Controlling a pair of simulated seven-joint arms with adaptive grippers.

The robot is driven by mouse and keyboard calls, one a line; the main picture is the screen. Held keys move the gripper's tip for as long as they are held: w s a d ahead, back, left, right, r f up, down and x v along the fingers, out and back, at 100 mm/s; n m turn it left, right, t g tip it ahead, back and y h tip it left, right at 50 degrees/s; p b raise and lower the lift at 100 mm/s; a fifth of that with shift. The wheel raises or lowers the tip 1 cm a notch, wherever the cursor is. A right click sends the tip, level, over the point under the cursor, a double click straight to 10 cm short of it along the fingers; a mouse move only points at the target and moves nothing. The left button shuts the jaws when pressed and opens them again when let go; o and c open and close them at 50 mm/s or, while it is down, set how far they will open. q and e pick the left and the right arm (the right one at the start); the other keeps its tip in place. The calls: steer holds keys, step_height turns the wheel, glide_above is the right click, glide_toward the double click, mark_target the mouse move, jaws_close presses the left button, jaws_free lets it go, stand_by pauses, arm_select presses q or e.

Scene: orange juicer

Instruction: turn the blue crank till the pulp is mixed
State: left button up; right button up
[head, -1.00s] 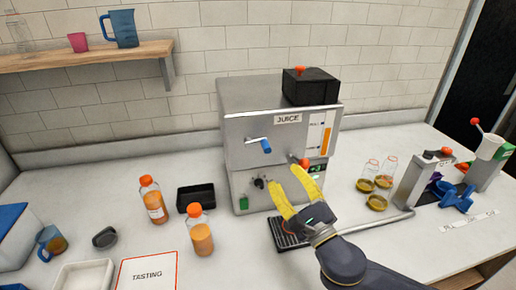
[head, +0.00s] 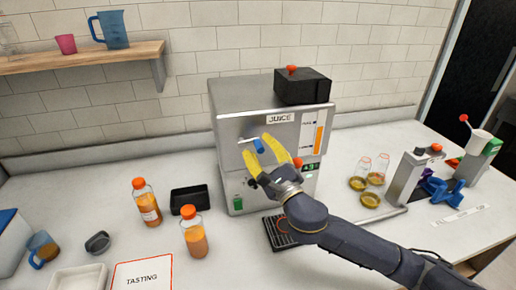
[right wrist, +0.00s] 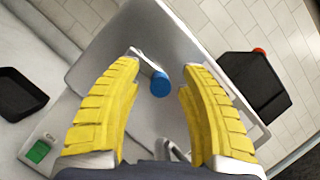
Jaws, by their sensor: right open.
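The blue crank handle (head: 258,146) sticks out from the front of the steel juice machine (head: 228,130), below its JUICE label. My right gripper (head: 263,145) is open at the machine's front, its yellow fingers on either side of the handle in the head view. In the right wrist view the blue crank grip (right wrist: 160,83) lies between the two spread fingertips (right wrist: 160,78), with gaps on both sides, and its metal arm runs up and left. The pulp inside the machine is hidden. My left gripper is not in view.
Two orange-capped bottles (head: 193,238) and a black tray (head: 190,196) stand left of the machine. A black drip grate (head: 278,236) lies in front of it. Jars (head: 370,200) and a grey device (head: 408,180) stand to the right. A TASTING card (head: 140,275) lies at the front.

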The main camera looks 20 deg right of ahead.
jaws_close()
stand_by(0.3)
steer(key=shift+f+m, duration=0.2)
steer(key=shift+m, duration=0.2)
stand_by(0.5)
steer(key=shift+a+f+m+t+h, duration=0.1)
steer(key=shift+f+m+t+h, duration=0.2)
steer(key=shift+m, duration=0.5)
steer(key=shift+f+m+t+h, duration=0.15)
steer(key=shift+m+h, duration=0.25)
steer(key=shift+m, duration=0.4)
steer(key=shift+a+f+m+t+h, duration=0.1)
steer(key=shift+f+m+t+h, duration=0.15)
steer(key=shift+m+h, duration=0.85)
steer(key=shift+a+f+m+t+h, duration=0.1)
steer(key=shift+f+m+h, duration=0.3)
steer(key=shift+m, duration=1.4)
